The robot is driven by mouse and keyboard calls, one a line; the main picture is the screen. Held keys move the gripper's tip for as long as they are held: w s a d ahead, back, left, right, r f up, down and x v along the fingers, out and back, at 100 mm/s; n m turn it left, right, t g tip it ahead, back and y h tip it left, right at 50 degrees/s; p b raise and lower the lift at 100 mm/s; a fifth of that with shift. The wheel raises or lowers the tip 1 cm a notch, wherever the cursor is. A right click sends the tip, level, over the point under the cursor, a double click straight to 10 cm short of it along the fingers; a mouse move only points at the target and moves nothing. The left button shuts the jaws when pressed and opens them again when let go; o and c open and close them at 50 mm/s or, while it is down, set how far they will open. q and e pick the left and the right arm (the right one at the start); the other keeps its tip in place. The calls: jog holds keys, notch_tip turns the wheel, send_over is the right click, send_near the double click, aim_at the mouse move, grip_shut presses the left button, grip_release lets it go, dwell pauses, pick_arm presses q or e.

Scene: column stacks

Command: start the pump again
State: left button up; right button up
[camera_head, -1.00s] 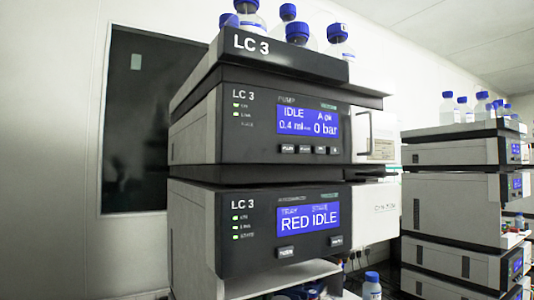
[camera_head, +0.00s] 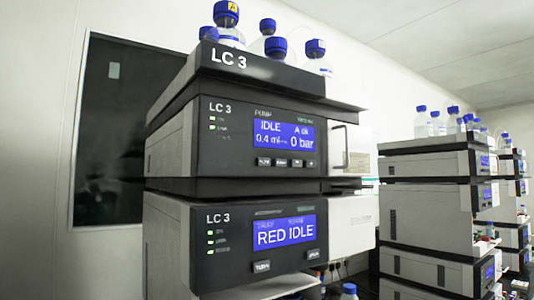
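The LC 3 pump module (camera_head: 262,150) is the upper unit of the near stack. Its blue display (camera_head: 284,134) reads IDLE, about 0.4 ml and 0 bar. A row of small dark buttons (camera_head: 281,162) sits under the display. Green lights show at the left of its panel. Neither of my grippers is in the head view.
Below the pump is another LC 3 module (camera_head: 230,240) whose display reads RED IDLE. Blue-capped bottles (camera_head: 268,45) stand in the tray (camera_head: 262,68) on top. More stacks (camera_head: 428,205) stand at the right. A dark window (camera_head: 108,135) is in the left wall.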

dwell(0.8)
grip_shut()
dwell(0.6)
dwell(0.9)
